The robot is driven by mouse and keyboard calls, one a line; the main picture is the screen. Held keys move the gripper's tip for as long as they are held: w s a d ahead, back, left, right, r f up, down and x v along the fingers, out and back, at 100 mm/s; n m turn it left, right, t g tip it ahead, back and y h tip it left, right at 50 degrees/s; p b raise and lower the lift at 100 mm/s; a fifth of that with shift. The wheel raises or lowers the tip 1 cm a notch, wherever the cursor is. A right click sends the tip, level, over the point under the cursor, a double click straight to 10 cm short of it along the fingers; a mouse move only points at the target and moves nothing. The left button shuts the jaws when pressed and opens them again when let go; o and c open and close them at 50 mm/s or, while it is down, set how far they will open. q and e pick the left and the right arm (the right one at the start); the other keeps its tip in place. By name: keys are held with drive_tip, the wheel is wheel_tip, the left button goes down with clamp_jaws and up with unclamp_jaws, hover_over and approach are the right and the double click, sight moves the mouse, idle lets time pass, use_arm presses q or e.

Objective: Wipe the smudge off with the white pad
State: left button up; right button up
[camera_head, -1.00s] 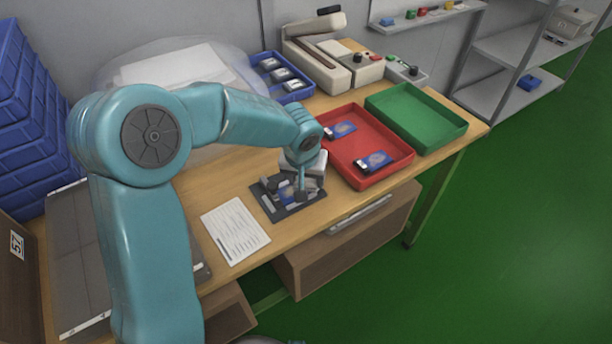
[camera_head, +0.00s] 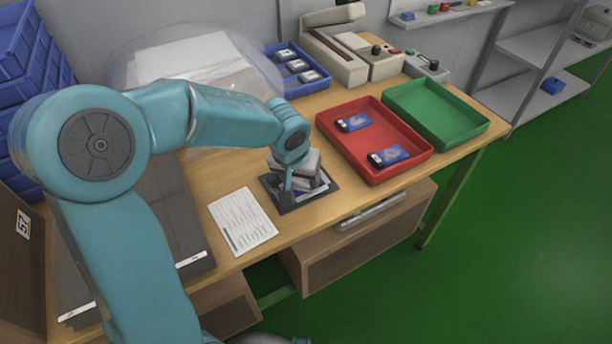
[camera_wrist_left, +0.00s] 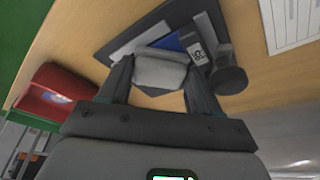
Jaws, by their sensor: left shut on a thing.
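My left gripper (camera_head: 296,186) is over the dark mat (camera_head: 290,208) on the wooden bench. In the left wrist view the fingers of my left gripper (camera_wrist_left: 158,88) are shut on the white pad (camera_wrist_left: 160,70), a pale block. The pad is at or just above a blue card-like unit (camera_wrist_left: 172,42) with a square code label. I cannot tell whether the pad touches it. A black round knob (camera_wrist_left: 229,76) stands beside the unit on the mat, which also shows in the wrist view (camera_wrist_left: 120,32). I cannot make out the smudge. My right gripper is not in view.
A red tray (camera_head: 347,155) with two blue units stands right of the mat, and a green tray (camera_head: 440,142) beyond it. A printed sheet (camera_head: 243,221) lies left of the mat. A blue tray (camera_head: 290,52) and a beige device (camera_head: 335,55) stand behind.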

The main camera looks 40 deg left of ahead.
use_arm(q)
drive_tip(key=shift+s+a+f+g, duration=0.15)
drive_tip(key=shift+s+a+f, duration=0.05)
drive_tip(key=shift+s, duration=0.3)
drive_tip(key=shift+s+a+f+g, duration=0.15)
drive_tip(key=shift+s+f, duration=0.05)
drive_tip(key=shift+s, duration=0.3)
drive_tip(key=shift+c, duration=0.3)
drive_tip(key=shift+r, duration=0.1)
drive_tip(key=shift+c, duration=0.5)
drive_tip(key=shift+w+d+b, duration=0.3)
drive_tip(key=shift+w+b, duration=0.05)
drive_tip(key=shift+w, duration=0.65)
drive_tip(key=shift+w+d, duration=0.25)
drive_tip(key=shift+w, duration=0.1)
drive_tip(key=shift+c, duration=1.1)
drive_tip(key=shift+w+d+r, duration=0.1)
drive_tip(key=shift+w+d, duration=0.15)
drive_tip(key=shift+w, duration=0.35)
drive_tip(key=shift+w+d+r, duration=0.1)
drive_tip(key=shift+w+d, duration=0.1)
drive_tip(key=shift+w, duration=0.35)
drive_tip(key=shift+w+d, duration=0.25)
drive_tip(key=shift+w, duration=0.35)
